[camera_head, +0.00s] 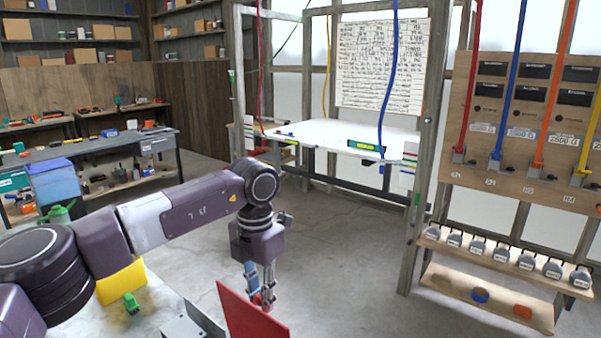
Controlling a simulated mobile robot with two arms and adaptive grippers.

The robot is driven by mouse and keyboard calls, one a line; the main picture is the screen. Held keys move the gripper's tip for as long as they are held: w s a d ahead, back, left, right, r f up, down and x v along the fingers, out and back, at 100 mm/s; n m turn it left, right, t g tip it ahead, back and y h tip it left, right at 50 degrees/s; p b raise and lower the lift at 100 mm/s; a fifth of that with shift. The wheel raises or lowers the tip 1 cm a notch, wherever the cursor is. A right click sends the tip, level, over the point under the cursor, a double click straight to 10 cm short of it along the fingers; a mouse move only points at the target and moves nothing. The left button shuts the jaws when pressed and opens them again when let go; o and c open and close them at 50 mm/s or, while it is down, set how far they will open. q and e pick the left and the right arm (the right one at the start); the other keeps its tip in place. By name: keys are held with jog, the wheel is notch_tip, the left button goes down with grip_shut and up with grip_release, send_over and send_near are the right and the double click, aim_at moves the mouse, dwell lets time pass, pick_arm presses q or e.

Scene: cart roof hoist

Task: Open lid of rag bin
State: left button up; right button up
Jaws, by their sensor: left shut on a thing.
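The rag bin's lid appears to be the red panel (245,316) at the bottom centre, standing steeply tilted. A grey metal part (192,322), probably the bin's body, shows just left of it and is cut off by the bottom edge. My left gripper (262,297) points down at the red lid's upper edge and is shut on it. The fingertips partly overlap the panel, so the exact contact is hard to see. My right gripper is out of view.
A pale tabletop (158,300) with a yellow object (122,281) and a small green object (131,304) lies under my left arm. A shelf with several grey weights (502,255) stands at right. The concrete floor (345,270) beyond the lid is clear.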

pick_arm(q)
jog(key=shift+w+d+f, duration=0.15)
jog(key=shift+w+d, duration=0.3)
jog(key=shift+w, duration=0.15)
jog(key=shift+w+d+f+p, duration=0.25)
jog(key=shift+w+d+p, duration=0.5)
jog(key=shift+w, duration=0.2)
jog(key=shift+w+d+f+p, duration=0.25)
jog(key=shift+w+d, duration=0.15)
jog(key=shift+w, duration=0.1)
jog(key=shift+w+d+f+p, duration=0.1)
jog(key=shift+w+d+p, duration=0.15)
jog(key=shift+w+d, duration=0.15)
jog(key=shift+a, duration=0.1)
jog(key=o, duration=0.8)
